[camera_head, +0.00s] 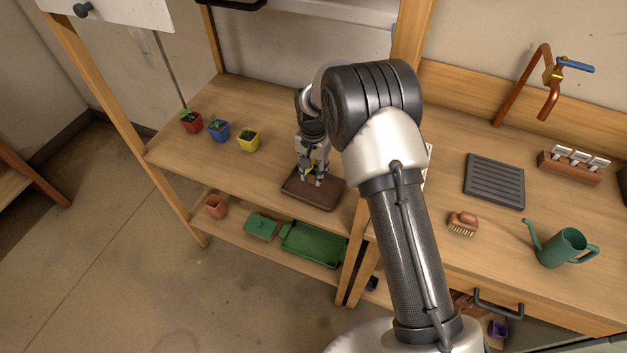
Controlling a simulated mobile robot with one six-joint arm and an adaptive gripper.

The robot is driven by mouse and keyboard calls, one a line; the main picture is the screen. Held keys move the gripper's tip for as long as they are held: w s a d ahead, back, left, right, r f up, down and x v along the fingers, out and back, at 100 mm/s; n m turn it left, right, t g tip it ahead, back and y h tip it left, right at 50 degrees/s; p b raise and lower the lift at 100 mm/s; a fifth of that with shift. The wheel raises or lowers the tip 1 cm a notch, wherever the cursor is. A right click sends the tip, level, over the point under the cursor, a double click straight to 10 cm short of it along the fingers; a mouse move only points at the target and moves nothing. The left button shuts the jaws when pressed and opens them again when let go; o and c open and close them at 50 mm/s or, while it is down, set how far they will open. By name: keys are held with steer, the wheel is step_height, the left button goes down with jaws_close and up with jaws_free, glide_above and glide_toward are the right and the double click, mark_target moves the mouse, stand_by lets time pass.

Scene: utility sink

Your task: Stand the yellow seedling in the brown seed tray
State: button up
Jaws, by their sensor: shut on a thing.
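The brown seed tray (327,199) lies on the wooden bench left of my arm. My gripper (316,179) points down over it, with its fingertips at or just above the tray. It is shut on a small, mostly hidden thing; bits of yellow show between the fingers. I cannot tell whether that thing touches the tray. A yellow pot (248,142) with green inside stands upright on the bench, left of the tray and apart from my gripper.
A blue pot (219,134) and a red pot (191,126) with seedlings stand farther left. The lower shelf holds a terracotta pot (216,207) and green trays (314,245). Right of my arm are a black drain mat (494,182), a brush (463,222) and a watering can (562,249).

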mark_target(313, 180)
steer(key=shift+f+b, duration=0.4)
steer(key=shift+f, duration=1.45)
steer(key=shift+f, duration=0.15)
steer(key=o, duration=1.2)
step_height(313, 180, up, 12)
steer(key=p, duration=0.3)
steer(key=shift+r+p, duration=0.2)
steer(key=shift+p, duration=0.15)
